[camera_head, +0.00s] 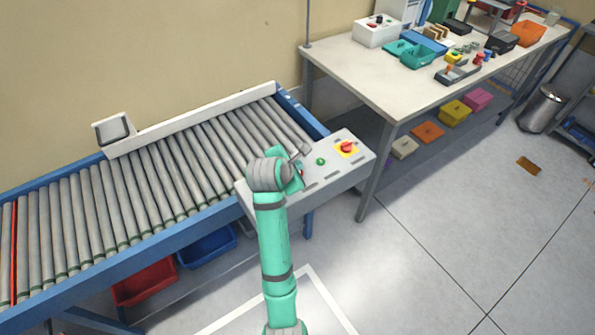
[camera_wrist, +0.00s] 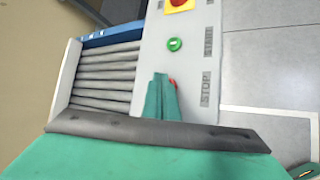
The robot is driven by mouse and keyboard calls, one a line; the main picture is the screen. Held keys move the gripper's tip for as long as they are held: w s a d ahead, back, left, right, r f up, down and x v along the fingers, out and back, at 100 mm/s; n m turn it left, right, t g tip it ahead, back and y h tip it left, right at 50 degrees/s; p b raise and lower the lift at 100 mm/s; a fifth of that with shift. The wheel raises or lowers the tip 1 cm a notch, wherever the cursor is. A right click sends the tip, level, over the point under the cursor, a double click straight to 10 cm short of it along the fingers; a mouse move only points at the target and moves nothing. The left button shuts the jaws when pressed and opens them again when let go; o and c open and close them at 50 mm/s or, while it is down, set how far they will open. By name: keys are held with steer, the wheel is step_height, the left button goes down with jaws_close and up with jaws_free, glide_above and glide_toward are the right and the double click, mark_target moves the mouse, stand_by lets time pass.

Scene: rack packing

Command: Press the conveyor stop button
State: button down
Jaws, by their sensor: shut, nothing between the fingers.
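The control panel (camera_head: 328,178) is a light grey box at the right end of the conveyor. It also shows in the wrist view (camera_wrist: 210,40). In the wrist view a red button (camera_wrist: 174,84) beside the STOP label (camera_wrist: 206,89) is mostly hidden behind my fingers. My gripper (camera_wrist: 161,77) is shut and empty, its fingertips over or beside that button. I cannot tell whether they touch it. In the head view my gripper (camera_head: 298,172) is over the panel's left half, with a bit of red beside it.
A green button (camera_head: 320,161) and a red mushroom button on a yellow plate (camera_head: 346,148) sit further right on the panel. The roller conveyor (camera_head: 165,178) is left. A workbench (camera_head: 370,75) with trays and parts stands behind right. The floor at right is mostly clear.

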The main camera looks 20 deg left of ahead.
steer(key=shift+r, duration=2.5)
